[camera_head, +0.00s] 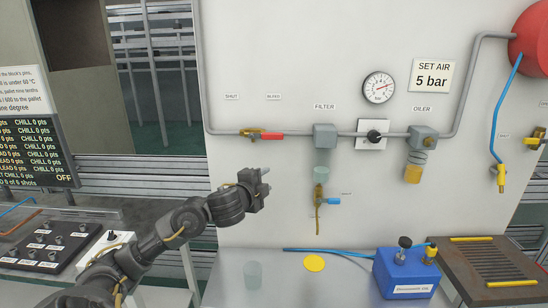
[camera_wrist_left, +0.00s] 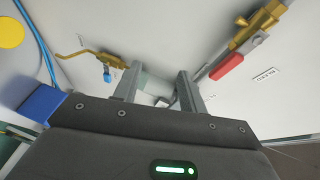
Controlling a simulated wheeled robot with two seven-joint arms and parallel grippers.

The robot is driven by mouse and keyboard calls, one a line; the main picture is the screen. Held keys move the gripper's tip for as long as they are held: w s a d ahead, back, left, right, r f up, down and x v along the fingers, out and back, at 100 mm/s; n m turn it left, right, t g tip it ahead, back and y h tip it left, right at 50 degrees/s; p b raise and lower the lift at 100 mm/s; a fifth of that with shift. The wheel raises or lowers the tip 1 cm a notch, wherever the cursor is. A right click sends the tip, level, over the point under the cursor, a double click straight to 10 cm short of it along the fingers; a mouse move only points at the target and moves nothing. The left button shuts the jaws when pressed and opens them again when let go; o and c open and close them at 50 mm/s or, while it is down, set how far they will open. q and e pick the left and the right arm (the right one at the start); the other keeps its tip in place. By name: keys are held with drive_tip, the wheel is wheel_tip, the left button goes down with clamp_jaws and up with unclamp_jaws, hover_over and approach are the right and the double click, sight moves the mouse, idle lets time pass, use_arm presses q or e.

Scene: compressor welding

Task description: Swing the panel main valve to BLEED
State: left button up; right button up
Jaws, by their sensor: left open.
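The panel main valve (camera_head: 251,134) is a brass body on the grey pipe at the panel's left. Its red handle (camera_head: 270,136) points right, level along the pipe. The SHUT label (camera_head: 232,97) and the BLEED label (camera_head: 273,97) are above it. My left gripper (camera_head: 262,179) is open and empty, below the red handle and apart from it. In the left wrist view, the open fingers (camera_wrist_left: 158,85) have the red handle (camera_wrist_left: 227,67) to their right, outside the gap. My right gripper is not in view.
A smaller brass valve with a blue handle (camera_head: 332,201) hangs under the filter (camera_head: 325,137), right of my left gripper. A pressure gauge (camera_head: 379,87) and an oiler (camera_head: 422,139) are farther right.

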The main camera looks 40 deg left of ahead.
use_arm(q)
drive_tip(key=m+t, duration=0.2)
approach(273, 137)
drive_tip(key=p+x, duration=0.1)
drive_tip(key=x, duration=0.9)
drive_tip(key=shift+w+p, duration=0.3)
drive_tip(key=shift+p, duration=0.1)
clamp_jaws()
